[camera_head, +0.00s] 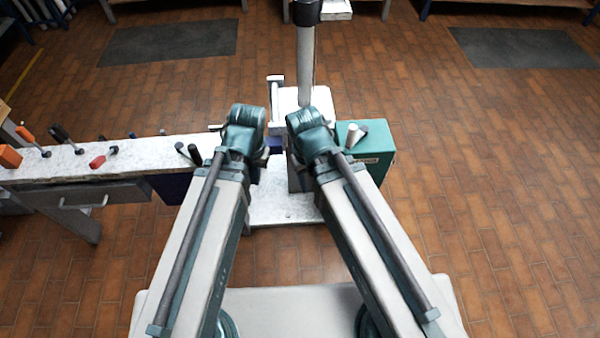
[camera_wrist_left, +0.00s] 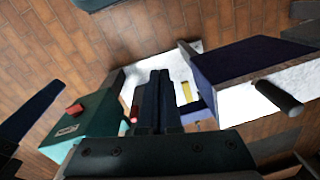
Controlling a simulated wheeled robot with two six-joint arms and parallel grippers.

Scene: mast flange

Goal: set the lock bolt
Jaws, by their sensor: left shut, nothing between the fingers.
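I cannot pick out the lock bolt with certainty in either view.
A green box (camera_head: 372,150) stands at the right; it also shows in the left wrist view (camera_wrist_left: 92,128). A white bench (camera_head: 130,158) with several tools runs off left. A blue block (camera_wrist_left: 232,68) and a yellow strip (camera_wrist_left: 187,86) lie near the left fingers.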

